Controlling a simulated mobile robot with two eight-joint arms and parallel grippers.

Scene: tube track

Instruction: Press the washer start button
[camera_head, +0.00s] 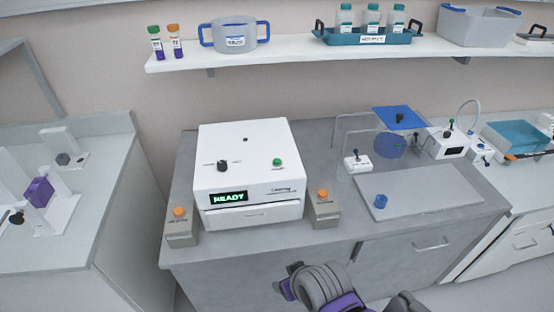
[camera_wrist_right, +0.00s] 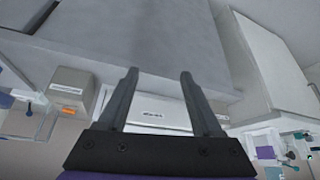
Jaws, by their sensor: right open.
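A white boxy machine (camera_head: 250,175) with a green READY display stands on the grey bench. A small green button (camera_head: 277,162) and a black knob (camera_head: 222,166) are on its top. Two small boxes flank it, with an orange button on the left box (camera_head: 179,211) and another on the right box (camera_head: 323,194). My right gripper (camera_wrist_right: 159,73) is open and empty in the right wrist view, with the machine's white front (camera_wrist_right: 150,112) beyond its fingers. In the head view my right arm is low in front of the bench; its fingertips are not clear. My left gripper is out of view.
A grey plate (camera_head: 420,203) with a blue piece (camera_head: 381,201) lies right of the machine. Small lab devices stand behind it. A wall shelf (camera_head: 290,52) holds tubes, a tub and a bottle tray. Another counter (camera_head: 80,240) stands at the left, across a gap.

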